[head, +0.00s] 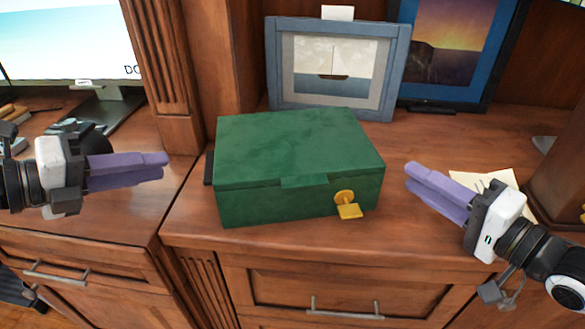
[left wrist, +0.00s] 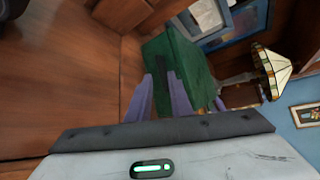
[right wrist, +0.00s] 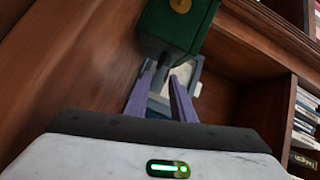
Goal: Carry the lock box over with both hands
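The green lock box (head: 295,160) sits on the wooden cabinet top, lid closed, with a yellow clasp (head: 347,204) at the right of its front. A dark strip (head: 208,167) shows on its left side. My left gripper (head: 166,160) is open and empty, a short gap left of the box. In the left wrist view the box (left wrist: 185,60) lies beyond its parted purple fingers. My right gripper (head: 410,172) is open and empty, a short gap right of the box. In the right wrist view the box (right wrist: 175,30) is just beyond its parted fingers.
A blue-framed sailboat picture (head: 335,70) and a dark-framed sunset picture (head: 450,45) stand behind the box. A monitor (head: 70,40) stands on the left desk. Papers (head: 490,180) lie behind my right gripper. A wooden post (head: 172,70) rises at back left.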

